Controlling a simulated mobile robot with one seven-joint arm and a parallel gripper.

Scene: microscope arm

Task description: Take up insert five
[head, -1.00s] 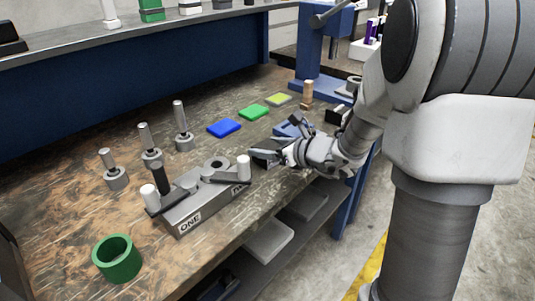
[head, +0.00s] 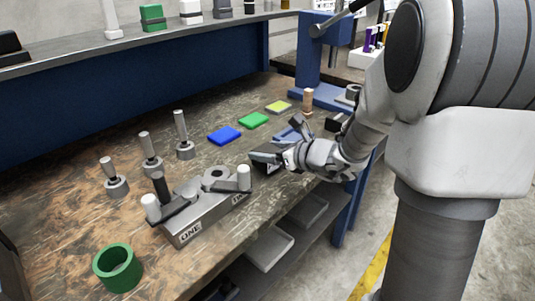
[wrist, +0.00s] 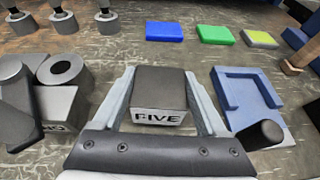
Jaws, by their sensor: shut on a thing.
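Insert five is a dark grey block (wrist: 161,88) with a light front label reading FIVE, seen in the wrist view. My gripper (wrist: 163,92) is shut on it, with one pale finger along each side. In the head view my gripper (head: 268,158) is low at the front of the bench, just right of the grey fixture marked ONE (head: 205,212). There the block is mostly hidden by the fingers. I cannot tell whether its underside touches the bench.
A blue U-shaped holder (wrist: 245,92) stands close on the right. Blue (head: 224,135), green (head: 253,120) and yellow (head: 278,107) pads lie behind. Several grey posted pieces stand at the left, with a green ring (head: 118,268) in front. Bare bench lies between.

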